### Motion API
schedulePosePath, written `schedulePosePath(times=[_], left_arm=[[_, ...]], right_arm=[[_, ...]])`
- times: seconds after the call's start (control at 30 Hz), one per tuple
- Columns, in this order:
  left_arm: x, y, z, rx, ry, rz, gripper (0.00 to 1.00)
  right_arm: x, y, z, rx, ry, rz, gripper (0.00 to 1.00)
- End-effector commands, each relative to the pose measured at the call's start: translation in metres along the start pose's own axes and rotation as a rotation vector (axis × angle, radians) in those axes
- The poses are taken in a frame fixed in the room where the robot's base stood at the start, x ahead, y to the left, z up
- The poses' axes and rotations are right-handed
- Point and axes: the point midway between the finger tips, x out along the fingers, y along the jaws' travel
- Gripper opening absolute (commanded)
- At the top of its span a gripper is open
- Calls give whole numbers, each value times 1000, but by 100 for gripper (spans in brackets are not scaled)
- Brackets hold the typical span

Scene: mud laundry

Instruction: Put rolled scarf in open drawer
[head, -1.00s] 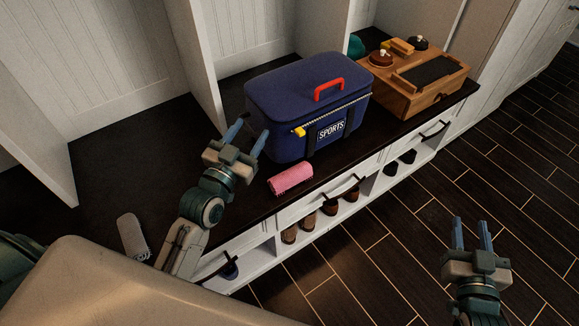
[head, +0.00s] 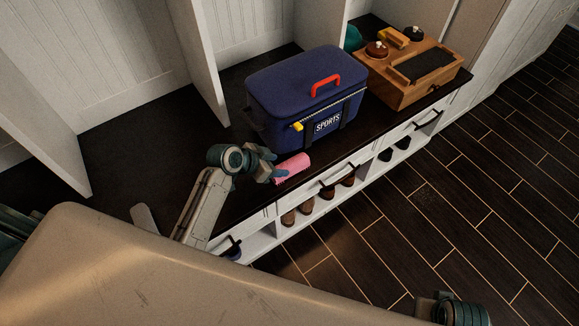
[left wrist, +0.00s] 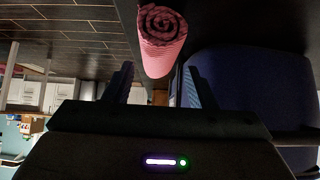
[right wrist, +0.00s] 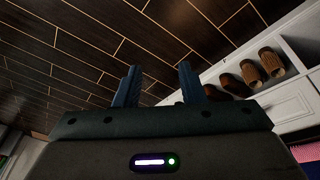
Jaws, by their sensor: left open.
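The rolled scarf (head: 293,167), a pink roll, lies on the dark bench top near its front edge, in front of the blue sports bag. In the left wrist view the scarf (left wrist: 160,42) shows its spiral end, just beyond and between the fingertips. My left gripper (head: 270,172) is open and low beside the scarf's left end; the fingers are partly hidden in the head view. My right gripper (right wrist: 160,80) is open and empty over the floor side. White drawers (head: 335,178) with dark handles line the bench front; I cannot tell which is open.
The blue sports bag (head: 305,95) stands close behind the scarf. A wooden box (head: 415,75) stands further right. Brown shoes (head: 305,207) sit in cubbies under the drawers. A pale brush-like item (head: 143,218) is partly hidden at left. The bench top left of the bag is clear.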

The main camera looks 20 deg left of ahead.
Motion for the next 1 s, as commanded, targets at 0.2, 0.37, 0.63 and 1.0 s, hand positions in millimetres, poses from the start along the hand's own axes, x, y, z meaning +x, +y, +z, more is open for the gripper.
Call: schedulePosePath(times=[0.2,0.37,0.63,1.0], left_arm=[[18,1,0,-1,0,0,51],[42,3,-1,-2,0,2,51],[63,2,0,1,0,-2,51],[62,2,-1,1,0,-2,17]], right_arm=[[-4,0,-1,0,3,0,36],[-6,0,-1,-1,6,0,36],[-13,0,-3,0,13,0,36],[-14,0,-3,-1,13,0,36]])
